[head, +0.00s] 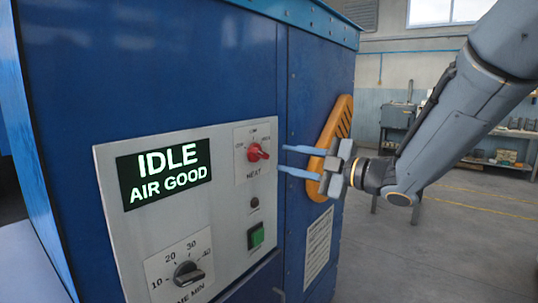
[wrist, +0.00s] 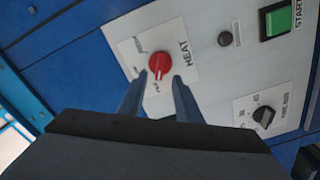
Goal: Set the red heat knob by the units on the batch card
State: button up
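The red heat knob (head: 257,153) sits on a white plate on the dryer's control panel, with small marks around it too small to read surely. It also shows in the wrist view (wrist: 159,62), ahead of my fingertips. I cannot tell surely which mark the knob points to. My gripper (head: 282,159) is open and empty, its two blue-grey fingers pointing at the knob from the right, tips a little short of it. In the wrist view the fingers (wrist: 159,78) spread to either side below the knob. A white printed sheet (head: 318,245), possibly the batch card, hangs at lower right; its text is unreadable.
The display (head: 164,174) reads IDLE, AIR GOOD. Below the heat knob are a small dark round part (head: 254,202) and a green start button (head: 256,235). A black time knob (head: 188,274) is at lower left. An orange slotted handle (head: 335,140) is behind my gripper.

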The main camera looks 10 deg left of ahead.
aim_at(264, 154)
jog(key=p+x, duration=0.2)
jog(key=x, duration=0.5)
grip_shut()
